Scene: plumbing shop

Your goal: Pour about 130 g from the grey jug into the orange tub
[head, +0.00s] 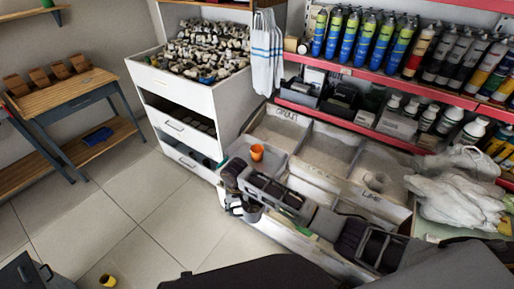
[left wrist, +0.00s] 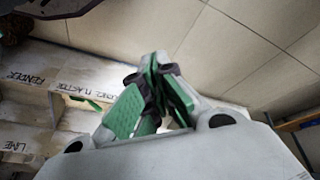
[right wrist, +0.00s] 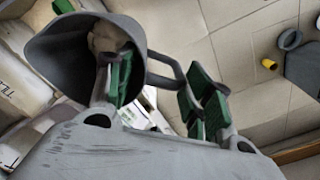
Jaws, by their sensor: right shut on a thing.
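The orange tub (head: 257,152) stands upright in a bin compartment of the low bench, just beyond my right arm. My right gripper (head: 240,200) is at the bench's front left edge, nearer the camera than the tub. It is shut on the grey jug (head: 253,213), which is partly hidden by the gripper. In the right wrist view the jug (right wrist: 60,62) shows its wide mouth, with pale material inside, and its handle by the fingers. My left gripper (left wrist: 160,85) is shut, its green pads together and empty.
The bench's bins (head: 325,150) hold pale powder behind lettered edges. White bags (head: 455,195) lie at right. Red shelves (head: 395,85) with bottles rise behind. A white drawer unit (head: 190,110) stands left of the bench. The floor (head: 110,215) is mostly clear, with a yellow object (head: 107,280).

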